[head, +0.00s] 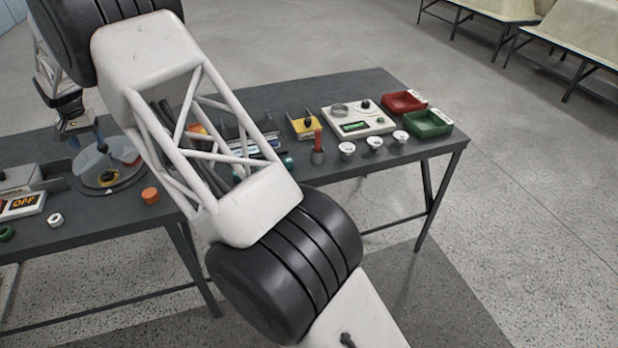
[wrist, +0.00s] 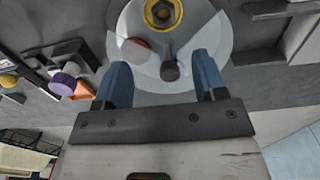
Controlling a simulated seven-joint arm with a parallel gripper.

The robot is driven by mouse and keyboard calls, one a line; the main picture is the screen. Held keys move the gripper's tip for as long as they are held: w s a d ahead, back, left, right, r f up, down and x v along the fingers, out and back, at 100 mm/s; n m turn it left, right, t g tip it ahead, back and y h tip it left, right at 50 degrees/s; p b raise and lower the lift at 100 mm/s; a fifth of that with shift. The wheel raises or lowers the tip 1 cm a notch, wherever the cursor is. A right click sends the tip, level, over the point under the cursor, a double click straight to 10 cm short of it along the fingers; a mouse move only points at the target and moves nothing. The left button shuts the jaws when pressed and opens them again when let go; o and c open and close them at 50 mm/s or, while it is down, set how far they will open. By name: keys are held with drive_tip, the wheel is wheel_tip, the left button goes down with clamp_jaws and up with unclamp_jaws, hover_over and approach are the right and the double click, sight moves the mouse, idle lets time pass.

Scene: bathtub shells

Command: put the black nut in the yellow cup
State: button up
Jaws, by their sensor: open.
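A round disc station (head: 84,180) with pale clear panels stands on the left part of the table. Near its front edge is a small yellow ring-shaped thing (head: 109,179) with a dark centre. In the wrist view it is a yellow ring (wrist: 163,12) around a dark middle at the top edge. It may be the yellow cup; I cannot tell whether the dark part is the black nut. A dark knob (wrist: 170,70) sits nearer my fingers. My gripper (wrist: 158,66) is open, its blue fingers apart above the disc, with nothing seen held.
An orange cylinder (head: 150,195) and a white ring (head: 56,220) stand near the front edge. Red (head: 404,103) and green (head: 428,125) trays stand at the right end. My arm hides the middle of the table. A purple-topped piece (wrist: 62,84) shows in the wrist view.

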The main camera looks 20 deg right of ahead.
drive_tip(key=s+d+r, duration=0.5)
drive_tip(key=d+r, duration=0.1)
drive_tip(key=d, duration=0.3)
drive_tip(key=s+d+r+t, duration=0.1)
drive_tip(key=s+d+r, duration=0.4)
drive_tip(key=d, duration=0.4)
drive_tip(key=s+d+r, duration=0.4)
drive_tip(key=d+r, duration=0.3)
drive_tip(key=d, duration=0.2)
drive_tip(key=s+d+r, duration=0.4)
drive_tip(key=s+d, duration=1.1)
drive_tip(key=s+d+f, duration=0.2)
drive_tip(key=s+d, duration=0.2)
drive_tip(key=s, duration=0.6)
drive_tip(key=s+d+f+t, duration=0.1)
drive_tip(key=s+d, duration=0.3)
drive_tip(key=s, duration=0.6)
drive_tip(key=s+d+f, duration=0.3)
drive_tip(key=s+d, duration=0.2)
drive_tip(key=s, duration=0.5)
drive_tip(key=shift+f+t, duration=0.3)
drive_tip(key=shift+d, duration=0.1)
